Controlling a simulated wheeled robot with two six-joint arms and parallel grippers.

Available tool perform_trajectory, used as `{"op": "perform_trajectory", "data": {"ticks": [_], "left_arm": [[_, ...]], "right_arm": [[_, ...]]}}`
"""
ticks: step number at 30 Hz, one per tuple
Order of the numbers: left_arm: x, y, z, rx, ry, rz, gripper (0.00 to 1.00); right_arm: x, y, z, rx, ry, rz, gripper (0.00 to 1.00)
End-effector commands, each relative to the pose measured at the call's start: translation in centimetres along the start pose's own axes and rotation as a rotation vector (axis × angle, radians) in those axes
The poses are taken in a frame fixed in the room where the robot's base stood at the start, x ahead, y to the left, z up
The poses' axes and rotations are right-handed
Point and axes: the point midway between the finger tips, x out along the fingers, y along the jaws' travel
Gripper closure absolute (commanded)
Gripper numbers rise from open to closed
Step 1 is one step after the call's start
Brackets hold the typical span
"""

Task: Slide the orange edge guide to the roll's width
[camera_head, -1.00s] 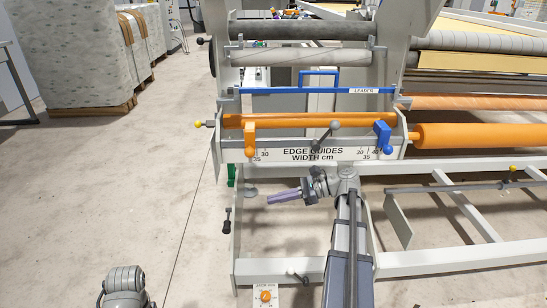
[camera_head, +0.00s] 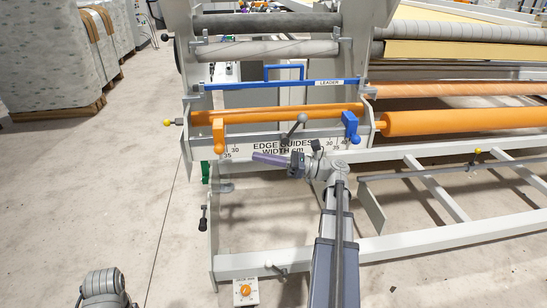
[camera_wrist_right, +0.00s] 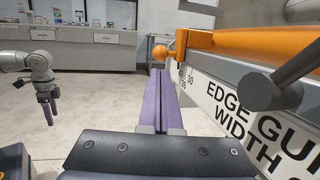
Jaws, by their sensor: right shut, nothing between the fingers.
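The orange edge guide (camera_head: 219,135) hangs at the left end of the white scale plate, beside the 30 and 35 marks. It also shows in the right wrist view (camera_wrist_right: 181,44), with a round orange knob. A blue guide (camera_head: 351,127) sits at the right end. The orange roll (camera_head: 285,112) lies along the bar behind the plate. My right gripper (camera_head: 256,157) is shut and empty, its purple fingers pointing left in front of the plate's lower edge, right of the orange guide and apart from it. My left gripper (camera_wrist_right: 48,108) hangs at left in the wrist view; its opening is unclear.
A grey clamp lever (camera_head: 296,126) sticks out from the plate's middle, close to my right gripper. The blue leader bar (camera_head: 285,83) crosses above. A yellow-knobbed rod (camera_head: 168,122) extends left of the plate.

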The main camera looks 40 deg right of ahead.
Motion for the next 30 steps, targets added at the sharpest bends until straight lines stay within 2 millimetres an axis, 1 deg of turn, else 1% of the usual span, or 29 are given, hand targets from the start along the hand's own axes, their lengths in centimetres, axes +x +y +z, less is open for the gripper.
{"op": "perform_trajectory", "data": {"ticks": [1,6,12,18,28,30], "left_arm": [[-0.4,0.0,0.0,0.001,0.000,0.000,0.31],[-1.0,-0.1,0.1,0.002,0.000,0.000,0.31],[-1.4,-0.1,0.1,0.004,0.000,0.000,0.31],[-1.5,-0.1,0.1,0.004,0.000,0.000,0.31],[-1.5,-0.1,0.1,0.004,0.000,0.000,0.31],[-1.6,-0.1,0.1,0.004,0.000,0.000,0.31]], "right_arm": [[1.3,0.2,0.2,0.000,0.000,0.004,1.00],[4.4,0.1,0.1,0.000,0.001,0.004,1.00],[6.8,0.0,0.1,0.000,0.001,0.001,1.00],[7.8,0.0,0.0,-0.001,0.001,0.000,1.00],[7.8,0.0,0.0,-0.001,0.001,0.000,1.00],[8.2,0.0,0.0,0.000,0.001,0.001,1.00]]}}
